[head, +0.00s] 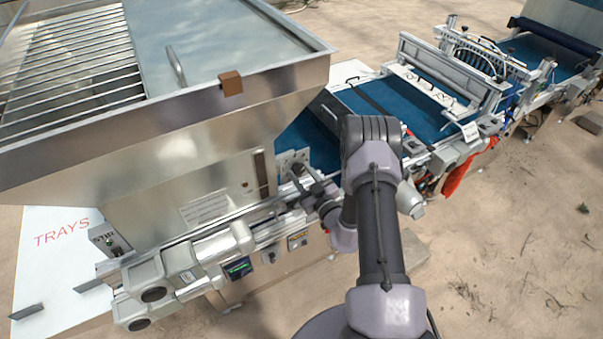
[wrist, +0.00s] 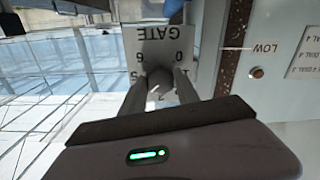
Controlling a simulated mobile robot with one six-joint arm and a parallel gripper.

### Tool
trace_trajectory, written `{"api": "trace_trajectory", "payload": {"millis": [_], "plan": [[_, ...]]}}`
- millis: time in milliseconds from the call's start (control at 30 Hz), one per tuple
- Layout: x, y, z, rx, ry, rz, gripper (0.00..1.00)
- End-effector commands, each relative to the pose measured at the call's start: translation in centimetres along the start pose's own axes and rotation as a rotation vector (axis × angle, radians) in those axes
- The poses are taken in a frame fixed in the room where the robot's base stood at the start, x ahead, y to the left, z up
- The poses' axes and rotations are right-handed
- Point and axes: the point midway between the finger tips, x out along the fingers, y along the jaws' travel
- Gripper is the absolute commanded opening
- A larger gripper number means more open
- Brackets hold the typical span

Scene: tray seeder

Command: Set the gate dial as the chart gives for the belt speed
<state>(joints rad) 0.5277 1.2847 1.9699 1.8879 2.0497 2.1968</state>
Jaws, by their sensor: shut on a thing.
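The gate dial's pale plate (wrist: 150,38) is upside down in the wrist view, with "GATE" and several numerals around a grey knob (wrist: 160,78). My gripper (wrist: 160,90) has a finger on each side of this knob and is shut on it. The fingers hide part of the scale, and I cannot tell which numeral the knob points to. In the head view my gripper (head: 306,187) is at the hopper's right front, by the dial plate (head: 285,160). The chart (head: 205,207) is on the hopper front, unreadable there; its cut-off edge (wrist: 305,52) shows dial lines in the wrist view.
A lit display (head: 238,268) sits on the front rail, its reading too small. The steel hopper (head: 170,140) stands over the blue belt (head: 315,145). A brown strip (wrist: 236,40) marked "LOW" and a round orange button (wrist: 257,72) are beside the dial. Sandy ground lies right.

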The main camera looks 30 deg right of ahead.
Motion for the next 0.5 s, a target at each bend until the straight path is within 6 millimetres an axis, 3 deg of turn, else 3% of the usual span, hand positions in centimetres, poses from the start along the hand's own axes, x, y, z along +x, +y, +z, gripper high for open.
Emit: {"api": "trace_trajectory", "payload": {"millis": [33, 100, 133, 500], "plan": [[-0.01, -0.02, 0.02, 0.000, 0.000, 0.000, 0.43], [-0.01, -0.02, 0.02, 0.000, 0.000, 0.000, 0.57], [-0.01, -0.01, 0.02, 0.000, 0.000, 0.000, 0.59], [-0.72, 0.08, 0.11, -0.001, -0.002, 0.001, 0.59]]}}
